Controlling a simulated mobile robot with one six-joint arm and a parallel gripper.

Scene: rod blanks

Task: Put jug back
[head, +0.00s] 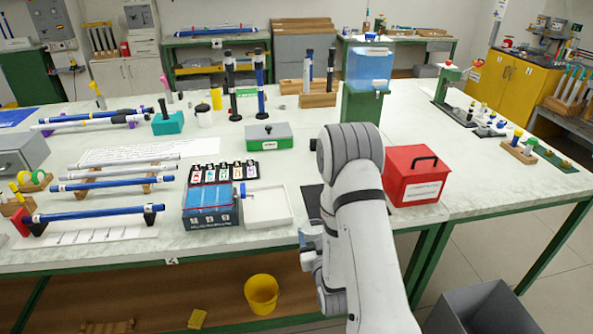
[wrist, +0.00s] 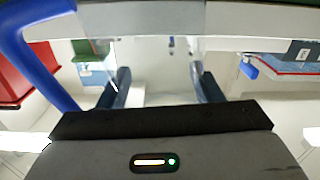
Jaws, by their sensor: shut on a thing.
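My gripper (wrist: 162,90) shows in the wrist view with its two dark blue fingers apart, shut on the jug. The jug has a thick blue handle (wrist: 32,52) that curves down the left side of the wrist view. A pale, see-through band, seemingly the jug's wall (wrist: 150,18), crosses the top of that view. The rest of the jug is cut off or too close to make out. In the head view my wrist is low at the table's front edge, and my arm hides most of the gripper and jug.
A red box (head: 411,178) stands right of my arm. A white tray (head: 268,222) and a dark box with blue compartments (head: 210,218) lie to the left. A green stand with a blue tank (head: 369,66) is behind. A yellow bucket (head: 261,294) is below the table, a grey bin (head: 481,312) at lower right.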

